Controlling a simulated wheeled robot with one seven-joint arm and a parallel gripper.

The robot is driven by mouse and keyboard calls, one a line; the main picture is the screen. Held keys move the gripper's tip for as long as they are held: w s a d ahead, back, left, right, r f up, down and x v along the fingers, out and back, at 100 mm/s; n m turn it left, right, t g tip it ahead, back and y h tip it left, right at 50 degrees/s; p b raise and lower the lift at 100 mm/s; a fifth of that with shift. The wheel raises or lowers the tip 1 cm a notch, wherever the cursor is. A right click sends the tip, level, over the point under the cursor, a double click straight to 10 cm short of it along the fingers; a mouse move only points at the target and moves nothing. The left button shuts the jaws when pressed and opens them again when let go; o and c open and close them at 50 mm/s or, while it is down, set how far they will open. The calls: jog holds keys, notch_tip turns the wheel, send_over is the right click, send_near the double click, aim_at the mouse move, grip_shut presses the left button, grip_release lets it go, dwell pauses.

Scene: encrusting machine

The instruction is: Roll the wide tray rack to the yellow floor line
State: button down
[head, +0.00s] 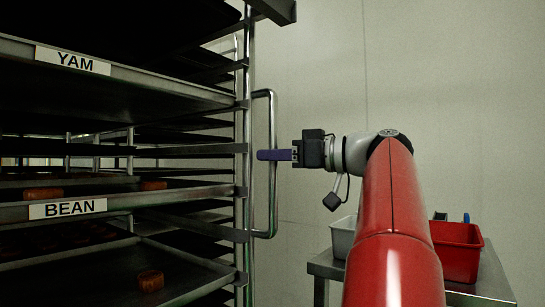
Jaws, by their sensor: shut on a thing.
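The wide tray rack (246,205) fills the left half of the head view, close to me. It is a metal frame holding several dark trays, with shelf labels reading YAM (72,61) and BEAN (67,208). A vertical metal handle (272,200) stands out from its right side. My gripper (274,155) reaches in from the right and is shut on this handle, its purple fingers across the upright bar. The rack's wheels, the floor and the yellow floor line are out of view.
A metal table (482,290) stands at the lower right, partly behind my red arm. On it are a red bin (457,250) with small items and a grey bin (343,236). A pale wall (440,80) is behind. Small round brown pieces (151,281) lie on the rack's trays.

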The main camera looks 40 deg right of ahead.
jog(key=shift+s+r, duration=0.1)
jog(key=shift+r, duration=0.15)
jog(key=c, duration=1.5)
grip_release()
jog(key=shift+s, duration=0.1)
jog(key=shift+o, duration=0.2)
jog(key=shift+f, duration=0.1)
jog(key=shift+d, duration=0.1)
jog(key=v, duration=0.7)
jog(key=shift+s+d+p, duration=0.15)
jog(key=shift+s+p, duration=0.15)
jog(key=shift+p, duration=0.05)
